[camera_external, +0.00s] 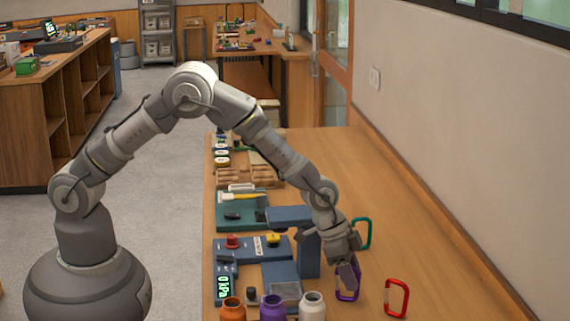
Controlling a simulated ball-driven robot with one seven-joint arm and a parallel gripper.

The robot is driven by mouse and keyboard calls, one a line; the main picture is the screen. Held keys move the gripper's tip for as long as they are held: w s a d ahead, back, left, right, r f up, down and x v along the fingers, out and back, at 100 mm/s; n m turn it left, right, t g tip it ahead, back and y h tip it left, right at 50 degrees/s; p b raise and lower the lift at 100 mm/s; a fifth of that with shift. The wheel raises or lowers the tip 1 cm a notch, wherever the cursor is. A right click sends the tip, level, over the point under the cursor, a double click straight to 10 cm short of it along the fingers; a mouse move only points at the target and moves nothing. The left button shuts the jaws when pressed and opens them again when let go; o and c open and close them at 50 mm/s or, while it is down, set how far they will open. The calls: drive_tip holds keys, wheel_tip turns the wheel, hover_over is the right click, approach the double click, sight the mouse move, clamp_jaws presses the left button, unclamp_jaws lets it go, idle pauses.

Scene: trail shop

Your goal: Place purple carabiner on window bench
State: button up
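The purple carabiner (341,296) is at the lower right of the view, among the carabiners on the long wooden bench (440,285) along the wall below a window. My gripper (350,276) points down right at it and covers its upper and middle part. The fingers overlap the carabiner in this view. I cannot tell whether they are closed on it or whether it is lifted off the wood.
A red carabiner (397,298) is to the right and a green carabiner (363,233) behind my gripper. Orange (232,310), purple (272,309) and white (312,306) bottles stand at front. A blue test device (309,255) is close left. The bench's right side is clear.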

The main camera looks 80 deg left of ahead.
drive_tip(key=shift+r, duration=0.35)
drive_tip(key=s+a+r+n+t+p, duration=0.1)
drive_tip(key=a+r+t+p, duration=0.15)
drive_tip(key=r, duration=1.55)
drive_tip(key=s+a+r+n+t+p, duration=0.1)
drive_tip(key=s+a+r+t, duration=0.15)
drive_tip(key=r, duration=1.55)
drive_tip(key=s+a+r+n+t, duration=0.1)
drive_tip(key=s+r, duration=0.4)
drive_tip(key=r, duration=0.5)
drive_tip(key=s+a+r+t+y, duration=0.1)
drive_tip(key=s+a+r+t, duration=0.2)
drive_tip(key=s+r, duration=0.3)
drive_tip(key=s+a+r+n+t, duration=0.1)
drive_tip(key=s+r, duration=0.4)
drive_tip(key=r, duration=1)
drive_tip(key=shift+s+a+r+n+t+y, duration=0.15)
drive_tip(key=shift+a+r+n+t+y, duration=0.2)
drive_tip(key=shift+a+t, duration=0.45)
wheel_tip(320, 180, down, 5)
drive_tip(key=b, duration=0.5)
drive_tip(key=shift+a+r, duration=0.1)
